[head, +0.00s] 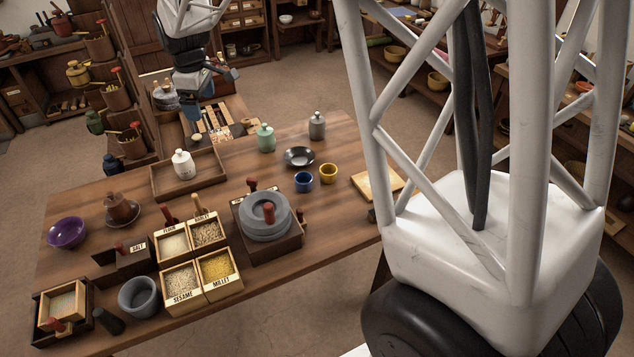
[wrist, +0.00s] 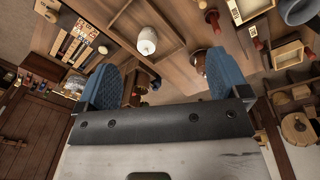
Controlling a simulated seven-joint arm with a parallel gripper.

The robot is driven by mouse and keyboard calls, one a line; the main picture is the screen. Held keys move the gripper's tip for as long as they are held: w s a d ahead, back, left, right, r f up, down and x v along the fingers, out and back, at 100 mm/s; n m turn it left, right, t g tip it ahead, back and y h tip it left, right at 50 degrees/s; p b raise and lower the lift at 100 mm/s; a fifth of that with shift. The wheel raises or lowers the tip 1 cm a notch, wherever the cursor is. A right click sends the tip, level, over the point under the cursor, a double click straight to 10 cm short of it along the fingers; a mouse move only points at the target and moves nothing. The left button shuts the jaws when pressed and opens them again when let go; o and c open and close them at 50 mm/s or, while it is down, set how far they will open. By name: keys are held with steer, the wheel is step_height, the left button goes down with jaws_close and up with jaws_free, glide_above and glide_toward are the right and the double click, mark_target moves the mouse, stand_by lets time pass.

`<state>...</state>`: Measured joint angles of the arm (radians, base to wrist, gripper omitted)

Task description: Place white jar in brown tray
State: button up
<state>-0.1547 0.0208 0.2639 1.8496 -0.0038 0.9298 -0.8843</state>
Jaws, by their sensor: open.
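The white jar (head: 183,165) has a small knobbed lid and stands upright inside the brown tray (head: 203,183), a shallow wooden tray on the far left part of the table. The jar (wrist: 147,41) and part of the tray (wrist: 174,61) also show in the wrist view. My gripper (head: 193,112) is raised above the far edge of the table, behind the tray and apart from the jar. In the wrist view its blue fingers (wrist: 165,82) are spread wide with nothing held between them.
A green jar (head: 266,138), a grey jar (head: 317,125) and a dark bowl (head: 299,157) stand right of the tray. A stone quern (head: 265,220) and several grain boxes (head: 182,279) are nearer. A purple bowl (head: 67,232) is at left. Wood between tray and quern is mostly clear.

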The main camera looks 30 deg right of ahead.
steer(key=s+d+r+m, duration=0.1)
steer(key=s+d+m, duration=0.2)
steer(key=s, duration=1)
steer(key=s+d+r+m+t, duration=0.1)
steer(key=s+d+m, duration=0.3)
steer(key=s, duration=1)
steer(key=s+d+r+m, duration=0.1)
steer(key=s+d+m, duration=0.3)
steer(key=s, duration=1)
steer(key=shift+s+d+r+m+t, duration=0.15)
steer(key=shift+d+r+m+t, duration=0.1)
steer(key=shift+m+t, duration=0.25)
